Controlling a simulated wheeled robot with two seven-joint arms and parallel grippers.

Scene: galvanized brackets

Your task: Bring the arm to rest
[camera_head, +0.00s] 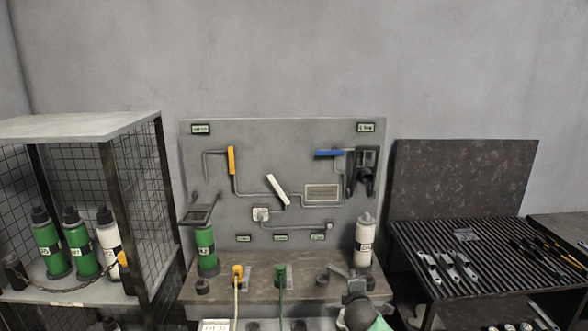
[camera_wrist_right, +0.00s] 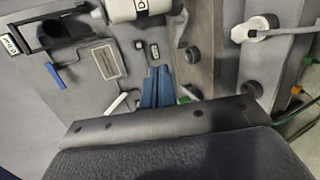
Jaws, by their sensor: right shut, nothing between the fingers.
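In the right wrist view my right gripper (camera_wrist_right: 157,86) shows as two blue-grey fingers side by side, shut with nothing between them. They point toward the grey panel, which is seen turned in this view. In the head view a grey and black arm part, apparently mine, rises at the bottom centre in front of the bench; fingers cannot be made out there. My left arm and gripper do not show in either view.
The upright panel (camera_head: 220,160) carries pipes and levers. A white bottle (camera_head: 364,243) and a green bottle (camera_head: 206,250) stand before it. A mesh cage (camera_head: 90,125) with bottles is left. A slatted rack (camera_head: 480,240) with metal brackets (camera_head: 428,268) is right.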

